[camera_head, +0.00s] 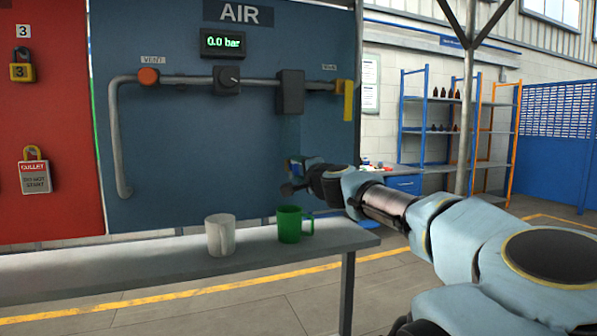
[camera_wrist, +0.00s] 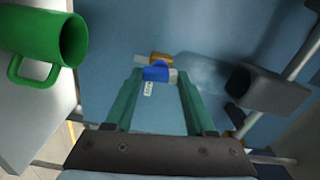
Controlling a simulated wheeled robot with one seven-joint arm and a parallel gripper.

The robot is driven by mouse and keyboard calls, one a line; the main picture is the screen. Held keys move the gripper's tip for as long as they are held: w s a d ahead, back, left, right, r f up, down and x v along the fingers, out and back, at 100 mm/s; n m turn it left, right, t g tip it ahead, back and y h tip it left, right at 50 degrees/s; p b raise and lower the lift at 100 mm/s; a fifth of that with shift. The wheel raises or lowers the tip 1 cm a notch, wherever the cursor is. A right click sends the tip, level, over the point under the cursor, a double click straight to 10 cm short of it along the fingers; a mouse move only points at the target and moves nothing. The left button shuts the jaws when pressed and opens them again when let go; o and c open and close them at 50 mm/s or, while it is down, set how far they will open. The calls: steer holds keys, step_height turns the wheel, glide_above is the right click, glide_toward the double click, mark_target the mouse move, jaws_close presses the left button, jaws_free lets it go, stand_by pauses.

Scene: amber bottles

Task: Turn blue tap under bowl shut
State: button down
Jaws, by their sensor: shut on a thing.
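The blue tap (camera_wrist: 156,72) shows in the wrist view between my fingertips, with a brass-coloured part (camera_wrist: 160,58) just behind it. My gripper (camera_wrist: 157,78) is shut on the blue tap, one teal finger on each side. In the head view my gripper (camera_head: 294,178) is in front of the blue panel, below a dark block on the pipe that looks like the bowl (camera_head: 290,92). A dark block also shows at the right of the wrist view (camera_wrist: 268,90). My gripper hides most of the tap in the head view. I cannot tell how far the tap is turned.
A green mug (camera_head: 289,225) and a pale cup (camera_head: 220,235) stand on the grey bench (camera_head: 130,272) below. The pipe carries an orange vent knob (camera_head: 148,77) and a yellow handle (camera_head: 348,100). The display (camera_head: 223,43) reads 0.0 bar.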

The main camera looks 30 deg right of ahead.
steer(key=shift+m, duration=0.8)
steer(key=shift+f, duration=0.1)
steer(key=shift+c, duration=1.2)
jaws_free()
